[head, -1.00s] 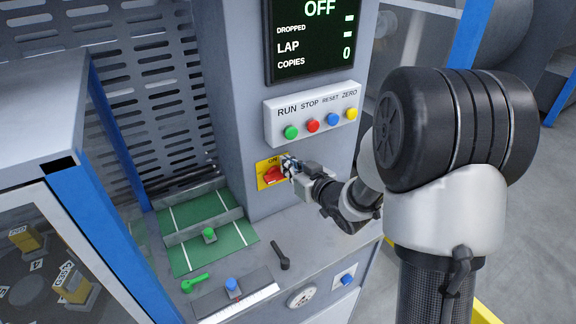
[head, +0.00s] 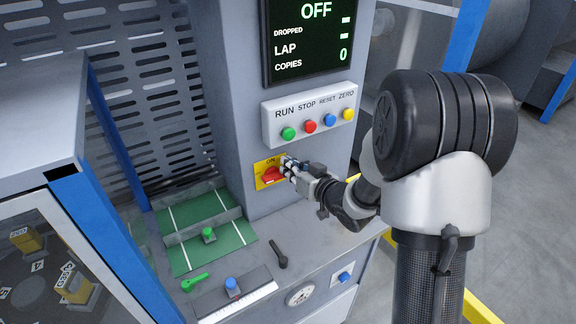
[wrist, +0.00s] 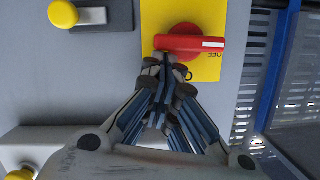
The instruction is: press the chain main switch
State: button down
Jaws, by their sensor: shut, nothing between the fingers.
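The main switch is a red rotary knob (head: 271,175) on a yellow plate (head: 261,168) marked ON, low on the grey column. In the wrist view the red knob (wrist: 186,43) lies sideways on its yellow plate (wrist: 200,14), its white mark toward the letters OFF. My gripper (head: 288,167) is at the plate's right edge in the head view. In the wrist view my gripper (wrist: 166,66) is shut and empty, its fingertips right at the knob's edge. I cannot tell whether they touch it.
Above the switch is a button box (head: 310,114) with green, red, blue and yellow buttons. A display (head: 310,45) above it reads OFF. Below is a ledge with a green tray (head: 214,243), a black lever (head: 278,254) and a gauge (head: 300,294). A blue-edged cabinet (head: 105,235) stands left.

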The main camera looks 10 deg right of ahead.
notch_tip(320, 180, down, 6)
jog(key=d+m+y+p, duration=0.1)
jog(key=m+y+p, duration=0.2)
jog(key=m, duration=0.9)
jog(key=shift+w+t+y+p, duration=0.15)
jog(key=shift+t+y+p, duration=0.2)
jog(key=shift+p, duration=0.3)
dwell(0.8)
